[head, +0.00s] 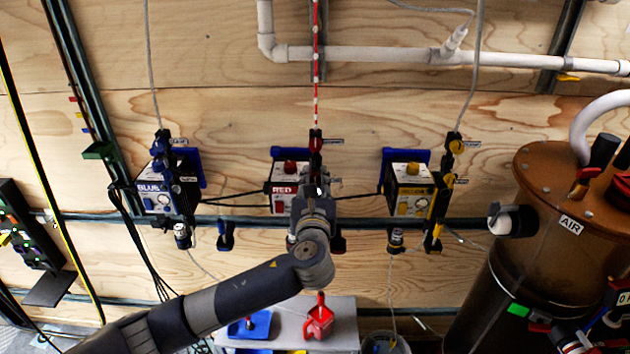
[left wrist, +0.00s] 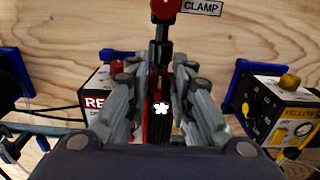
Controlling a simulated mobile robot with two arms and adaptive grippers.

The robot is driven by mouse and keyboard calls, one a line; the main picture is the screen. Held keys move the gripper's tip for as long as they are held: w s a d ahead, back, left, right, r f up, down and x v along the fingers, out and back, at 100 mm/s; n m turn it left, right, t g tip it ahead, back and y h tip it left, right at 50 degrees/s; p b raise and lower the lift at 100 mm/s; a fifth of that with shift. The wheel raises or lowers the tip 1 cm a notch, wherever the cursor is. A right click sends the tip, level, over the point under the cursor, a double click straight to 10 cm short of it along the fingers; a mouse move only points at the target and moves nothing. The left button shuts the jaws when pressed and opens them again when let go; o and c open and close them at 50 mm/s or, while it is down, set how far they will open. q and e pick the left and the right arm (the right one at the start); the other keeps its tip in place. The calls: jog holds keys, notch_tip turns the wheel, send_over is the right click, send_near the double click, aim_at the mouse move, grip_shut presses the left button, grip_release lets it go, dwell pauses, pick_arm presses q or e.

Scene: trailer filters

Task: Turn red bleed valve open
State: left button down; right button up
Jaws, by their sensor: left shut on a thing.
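The red line's box (head: 283,196), lettered RED, hangs in the middle of the wall; part of it also shows in the left wrist view (left wrist: 98,103). A red knob (left wrist: 165,8) beside a CLAMP tag sits above my fingers. My left gripper (head: 318,190) is at the upright fittings just right of the box. In the left wrist view its fingers (left wrist: 158,85) stand on both sides of a dark fitting with a white mark, which I take for the red bleed valve (left wrist: 160,108), and are shut on it. The fingers hide much of the valve, so its turn position cannot be told.
A blue box (head: 155,195) hangs left and a yellow box (head: 408,190) right. A brown AIR filter tank (head: 535,240) stands at the right. A grey stand (head: 342,325) with a red part (head: 319,318) is below my arm. A white pipe (head: 380,54) runs above.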

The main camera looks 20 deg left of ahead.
pick_arm(q)
jog(key=n, duration=0.3)
jog(key=n+b, duration=0.1)
jog(key=shift+a+f+n, duration=0.2)
jog(key=shift+a+n, duration=0.05)
jog(key=shift+n, duration=0.05)
jog(key=n, duration=0.2)
jog(key=n+b, duration=0.1)
jog(key=n, duration=0.1)
jog(key=shift+s+a+f+n, duration=0.1)
jog(key=shift+a+f+n, duration=0.1)
jog(key=shift+n, duration=0.1)
jog(key=n+b, duration=0.1)
jog(key=n, duration=0.2)
jog(key=n+b, duration=0.1)
jog(key=n, duration=0.2)
jog(key=n+b, duration=0.1)
jog(key=n, duration=0.1)
jog(key=shift+a+f+n, duration=0.2)
jog(key=shift+f+n, duration=0.15)
jog(key=shift+n, duration=0.05)
jog(key=c, duration=1.5)
grip_release()
jog(key=shift+c, duration=0.2)
